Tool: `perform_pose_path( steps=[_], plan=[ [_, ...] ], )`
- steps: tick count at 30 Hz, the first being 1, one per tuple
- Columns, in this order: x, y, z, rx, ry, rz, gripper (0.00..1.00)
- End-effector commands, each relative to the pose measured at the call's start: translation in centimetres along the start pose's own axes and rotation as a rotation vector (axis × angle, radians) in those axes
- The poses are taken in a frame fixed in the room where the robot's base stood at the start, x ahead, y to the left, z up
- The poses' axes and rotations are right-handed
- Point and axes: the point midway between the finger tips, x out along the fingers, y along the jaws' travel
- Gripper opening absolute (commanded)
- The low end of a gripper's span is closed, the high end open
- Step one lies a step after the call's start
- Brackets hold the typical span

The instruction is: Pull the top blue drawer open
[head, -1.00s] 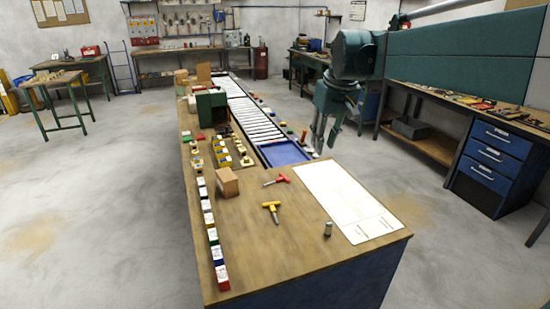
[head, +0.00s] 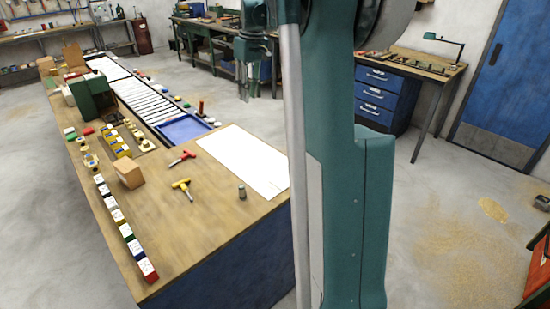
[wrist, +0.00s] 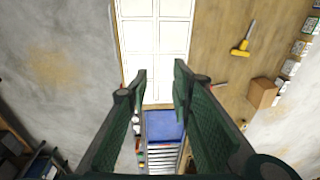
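The blue drawer unit stands under the right-hand workbench in the head view, with several drawers stacked one above another. Its top blue drawer (head: 376,76) looks shut and has a pale bar handle across its front. My gripper (head: 246,96) hangs pointing down beyond the long workbench's far right side, well to the left of the drawer unit and apart from it. In the wrist view my gripper (wrist: 160,72) has its two dark green fingers spread with nothing between them. I cannot make out the drawer in the wrist view.
The long wooden workbench (head: 215,222) carries a white sheet (head: 245,160), a blue tray (head: 185,130), T-handled tools and a cardboard box (head: 129,173). My arm's column hides the middle of the head view. Grey floor (head: 430,200) lies open before the drawer unit.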

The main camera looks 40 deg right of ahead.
Motion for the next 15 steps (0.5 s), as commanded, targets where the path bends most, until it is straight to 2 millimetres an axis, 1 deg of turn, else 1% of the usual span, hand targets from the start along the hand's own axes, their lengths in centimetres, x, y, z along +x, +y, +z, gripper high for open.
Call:
perform_pose_path(
  steps=[1, 6, 15],
  plan=[
    [0.4, 1.4, -0.4, 0.002, -0.006, -0.005, 0.23],
    [1.7, 5.3, -1.2, 0.002, -0.030, -0.027, 0.23],
    [4.5, 12.2, -1.8, 0.002, -0.066, -0.069, 0.23]
  ],
)
